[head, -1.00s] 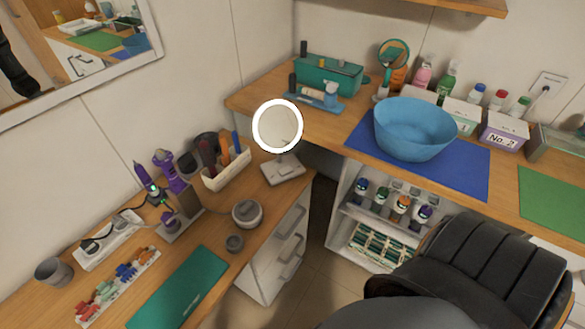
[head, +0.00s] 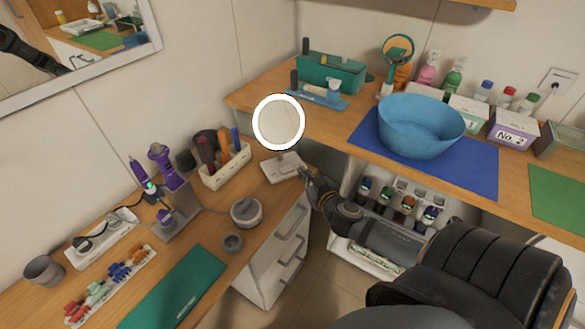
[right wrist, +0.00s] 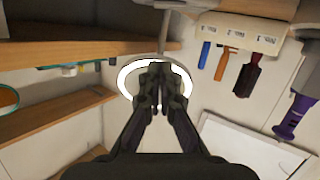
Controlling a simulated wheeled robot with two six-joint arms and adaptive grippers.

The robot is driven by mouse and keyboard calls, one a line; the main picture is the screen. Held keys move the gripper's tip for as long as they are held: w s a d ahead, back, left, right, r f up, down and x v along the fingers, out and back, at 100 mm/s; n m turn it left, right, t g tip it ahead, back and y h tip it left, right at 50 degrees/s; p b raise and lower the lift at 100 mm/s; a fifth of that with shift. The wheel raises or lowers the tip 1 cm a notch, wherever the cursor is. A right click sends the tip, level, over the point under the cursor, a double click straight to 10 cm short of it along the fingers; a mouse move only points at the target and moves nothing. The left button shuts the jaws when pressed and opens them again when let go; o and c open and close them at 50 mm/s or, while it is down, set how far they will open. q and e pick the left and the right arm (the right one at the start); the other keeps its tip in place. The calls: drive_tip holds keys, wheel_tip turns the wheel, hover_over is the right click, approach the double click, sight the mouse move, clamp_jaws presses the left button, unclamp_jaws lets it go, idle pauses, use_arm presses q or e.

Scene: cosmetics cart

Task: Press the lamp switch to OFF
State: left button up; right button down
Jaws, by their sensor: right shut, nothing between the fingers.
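The lamp is a round mirror with a lit white ring (head: 279,123) on a stem above a pale square base (head: 279,170). It stands on the wooden counter by the inner corner. The switch is too small to make out. My right gripper (head: 305,173) is shut and empty, close to the right edge of the base; I cannot tell whether it touches. In the right wrist view, the shut fingers (right wrist: 162,75) overlap the lit ring (right wrist: 128,82) and hide part of the lamp. My left gripper is not in view.
A tool holder (head: 226,172) with brushes stands left of the lamp. A round grey jar (head: 246,211) is in front of it. A blue bowl (head: 420,125) sits on a blue mat (head: 480,175) to the right. Drawers (head: 275,260) are below the counter.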

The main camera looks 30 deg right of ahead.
hover_over(292, 173)
drive_tip(key=shift+s+a+f, duration=0.1)
drive_tip(key=shift+a+f, duration=0.05)
drive_tip(key=shift+f, duration=0.4)
drive_tip(key=shift+s+a+f, duration=0.1)
drive_tip(key=shift+f, duration=0.45)
wheel_tip(292, 173, down, 3)
drive_tip(key=shift+w+d, duration=0.15)
drive_tip(key=shift+d+f, duration=0.1)
drive_tip(key=shift+f, duration=0.5)
